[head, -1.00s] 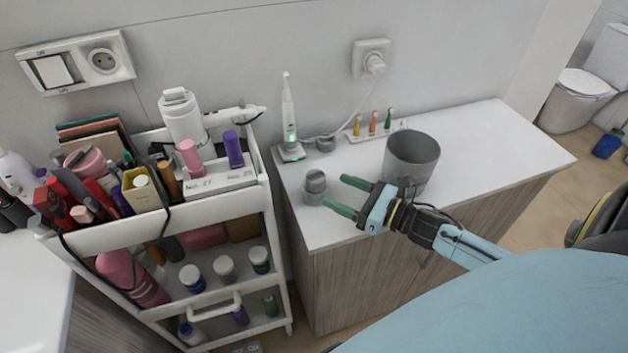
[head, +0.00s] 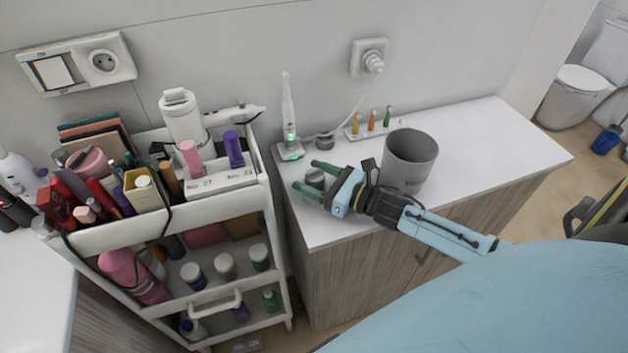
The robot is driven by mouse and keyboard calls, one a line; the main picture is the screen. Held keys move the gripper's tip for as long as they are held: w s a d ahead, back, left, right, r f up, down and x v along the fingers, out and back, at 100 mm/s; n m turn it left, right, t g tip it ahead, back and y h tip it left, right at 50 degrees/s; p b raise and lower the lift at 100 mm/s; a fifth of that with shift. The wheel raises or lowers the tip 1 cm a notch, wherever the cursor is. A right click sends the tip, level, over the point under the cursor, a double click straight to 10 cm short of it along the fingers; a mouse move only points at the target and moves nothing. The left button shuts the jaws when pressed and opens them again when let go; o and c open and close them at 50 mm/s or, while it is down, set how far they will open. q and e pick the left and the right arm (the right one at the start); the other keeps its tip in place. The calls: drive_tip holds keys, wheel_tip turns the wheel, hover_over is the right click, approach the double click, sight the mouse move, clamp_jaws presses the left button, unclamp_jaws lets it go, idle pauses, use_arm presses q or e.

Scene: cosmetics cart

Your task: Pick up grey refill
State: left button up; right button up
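A small grey round item (head: 315,179), which looks like the grey refill, stands on the white counter top near its left end. My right gripper (head: 315,178) reaches in from the right with its green fingers apart, one on the far side of the item and one on the near side. The item is between the fingers and partly hidden by the near finger. I cannot tell whether the fingers touch it. My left gripper is not in view.
A grey cup (head: 409,160) stands close beside my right wrist. An electric toothbrush on its charger (head: 290,150), a small grey puck (head: 325,143) and a tray of brush heads (head: 370,132) are behind. A loaded cart (head: 215,218) stands left.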

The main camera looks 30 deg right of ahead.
drive_tip(key=c, duration=1)
drive_tip(key=shift+o, duration=0.2)
